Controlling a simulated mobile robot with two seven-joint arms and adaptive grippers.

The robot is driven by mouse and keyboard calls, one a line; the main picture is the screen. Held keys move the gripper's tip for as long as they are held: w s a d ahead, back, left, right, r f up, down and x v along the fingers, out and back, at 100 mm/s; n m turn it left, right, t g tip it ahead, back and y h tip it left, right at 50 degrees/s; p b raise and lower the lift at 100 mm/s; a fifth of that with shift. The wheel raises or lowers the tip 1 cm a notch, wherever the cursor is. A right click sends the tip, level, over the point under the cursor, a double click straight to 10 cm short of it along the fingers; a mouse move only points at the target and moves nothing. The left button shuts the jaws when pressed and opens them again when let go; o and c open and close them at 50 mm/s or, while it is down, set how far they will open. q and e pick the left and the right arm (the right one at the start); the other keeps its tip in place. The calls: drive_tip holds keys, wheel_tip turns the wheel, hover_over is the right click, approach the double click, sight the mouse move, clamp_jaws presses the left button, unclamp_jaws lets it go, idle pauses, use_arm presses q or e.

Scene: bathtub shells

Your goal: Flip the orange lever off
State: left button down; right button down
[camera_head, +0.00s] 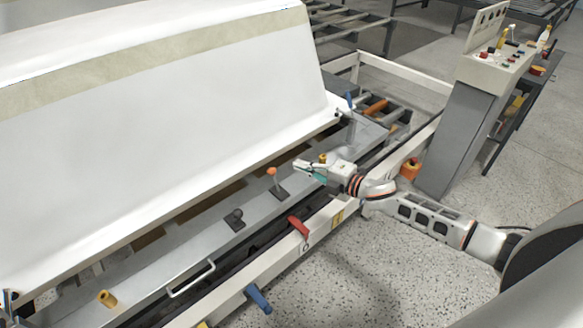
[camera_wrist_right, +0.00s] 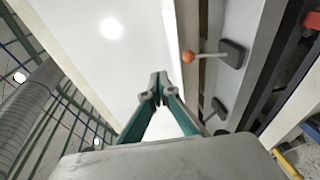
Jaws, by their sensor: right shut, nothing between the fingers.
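The orange lever (camera_head: 272,171) is a ball-topped stick on a dark base, mounted on the grey metal panel below the white tub shell. My right gripper (camera_head: 298,165) is just to the right of the lever in the head view, shut and empty. In the right wrist view the orange lever (camera_wrist_right: 188,57) lies ahead and to the right of the shut fingertips (camera_wrist_right: 158,92). The fingers look apart from it. My left gripper is not in view.
A black-knobbed lever (camera_head: 236,215) stands beside the orange one. A red handle (camera_head: 298,227) and a blue handle (camera_head: 257,298) are on the front rail. The white tub shell (camera_head: 170,110) rises behind the panel. A control console (camera_head: 492,72) stands at the right.

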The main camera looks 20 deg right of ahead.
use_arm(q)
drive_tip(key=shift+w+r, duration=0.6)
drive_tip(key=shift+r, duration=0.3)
use_arm(e)
drive_tip(key=shift+s+d+r, duration=0.4)
drive_tip(key=shift+s+r, duration=0.15)
drive_tip(key=shift+s, duration=0.05)
drive_tip(key=shift+s+d+r, duration=0.35)
drive_tip(key=shift+s+r, duration=0.15)
drive_tip(key=shift+s, duration=0.1)
drive_tip(key=s+a+f+m+h, duration=0.2)
drive_tip(key=s+a+f+m, duration=0.8)
drive_tip(key=s, duration=0.3)
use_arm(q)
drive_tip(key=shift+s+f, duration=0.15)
use_arm(e)
drive_tip(key=s+f+m+g+h, duration=0.1)
drive_tip(key=s+f+m, duration=0.3)
drive_tip(key=s, duration=0.5)
drive_tip(key=s+f+m+g+h, duration=0.2)
drive_tip(key=s+f+m, duration=0.2)
drive_tip(key=s, duration=0.4)
drive_tip(key=shift+s+f+m+h, duration=0.2)
drive_tip(key=shift+s+m+h, duration=0.2)
drive_tip(key=shift+m, duration=0.4)
